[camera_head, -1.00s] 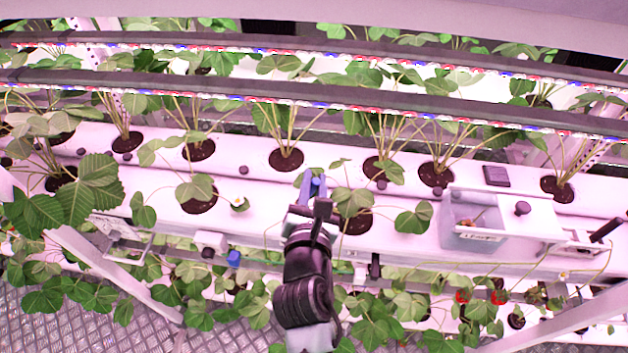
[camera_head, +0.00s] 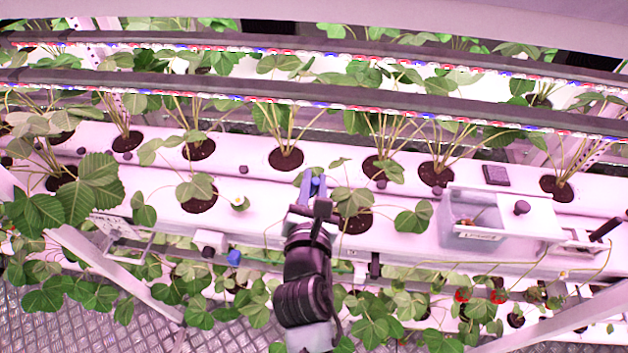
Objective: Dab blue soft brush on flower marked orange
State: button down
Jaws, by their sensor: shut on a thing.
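My gripper (camera_head: 311,184) is in the middle of the head view, over the front white growing channel (camera_head: 270,222). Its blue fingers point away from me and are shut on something. What is held is mostly hidden by the gripper and is too small to make out; blue shows at the fingertips. A small white flower (camera_head: 239,203) with a yellow centre stands on the front channel, left of my gripper and apart from it. I cannot make out an orange mark on it. A small blue object (camera_head: 234,257) sits at the channel's front edge, lower left of my gripper.
Strawberry plants grow from round holes along both channels, with one plant (camera_head: 353,205) close right of my gripper. A clear bin (camera_head: 474,237) stands at the right. Light bars (camera_head: 300,95) cross above. Red berries (camera_head: 462,296) hang at the lower right.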

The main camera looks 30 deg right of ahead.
jog(key=shift+r+p, duration=3.4)
jog(key=shift+p, duration=0.3)
jog(key=shift+a+f, duration=0.1)
jog(key=shift+f, duration=0.3)
jog(key=s+a+f+n+t+y+b, duration=0.1)
jog(key=s+a+f+n+y+b, duration=0.2)
jog(key=s+a+f+b, duration=0.2)
jog(key=s+a+f+n+t+y+b, duration=0.1)
jog(key=s+a+f+n+y+b, duration=0.1)
jog(key=s+a+f+y+b, duration=0.2)
jog(key=s+a+f+b, duration=0.1)
jog(key=s+a+f, duration=0.2)
jog(key=a+f, duration=0.5)
notch_tip(320, 180, down, 5)
jog(key=shift+a+r+n+y, duration=0.2)
jog(key=shift+a+n+y, duration=0.1)
jog(key=shift+n, duration=0.1)
